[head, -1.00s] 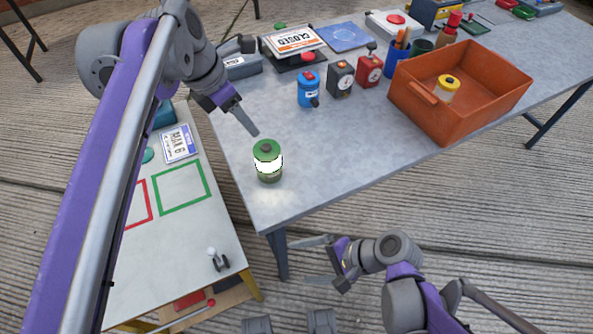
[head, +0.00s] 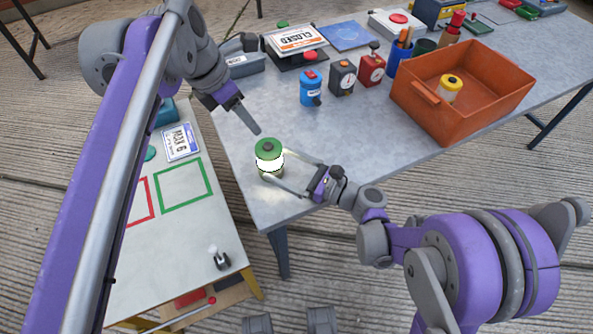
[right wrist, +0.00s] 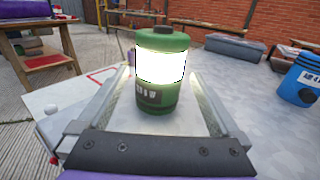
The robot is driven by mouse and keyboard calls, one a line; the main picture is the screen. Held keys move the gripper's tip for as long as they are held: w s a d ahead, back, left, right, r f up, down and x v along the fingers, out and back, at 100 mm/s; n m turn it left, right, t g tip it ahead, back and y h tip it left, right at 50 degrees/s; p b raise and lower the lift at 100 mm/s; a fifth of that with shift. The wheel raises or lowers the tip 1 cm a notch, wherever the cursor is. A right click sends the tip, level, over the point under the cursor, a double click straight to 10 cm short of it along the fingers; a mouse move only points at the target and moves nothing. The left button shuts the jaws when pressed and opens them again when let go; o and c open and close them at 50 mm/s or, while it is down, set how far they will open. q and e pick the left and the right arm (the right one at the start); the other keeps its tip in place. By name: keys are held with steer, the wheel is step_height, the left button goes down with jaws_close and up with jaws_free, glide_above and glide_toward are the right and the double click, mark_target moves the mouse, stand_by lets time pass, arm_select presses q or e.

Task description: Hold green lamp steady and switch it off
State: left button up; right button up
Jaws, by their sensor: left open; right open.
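The green lamp (head: 269,147) stands upright near the front left corner of the grey table, its white band glowing. It also shows lit in the right wrist view (right wrist: 161,98), with a dark knob on top. My right gripper (head: 287,172) is open, low at the lamp, with one finger on either side of it. In the right wrist view the fingers look apart from the lamp body; contact is not clear. My left gripper (head: 250,119) is above and left of the lamp, pointing down toward it, and holds nothing visible.
The grey table (head: 350,140) has free room right of the lamp. A blue canister (head: 310,90), timers and an orange bin (head: 450,110) with a yellow-lidded jar stand farther back. A lower table (head: 150,240) with red and green outlines is at left.

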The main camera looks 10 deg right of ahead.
mark_target(262, 156)
steer(key=x, duration=0.6)
steer(key=shift+w+a, duration=0.2)
steer(key=shift+a, duration=0.05)
steer(key=c, duration=1.6)
arm_select(q)
jaws_close()
stand_by(0.5)
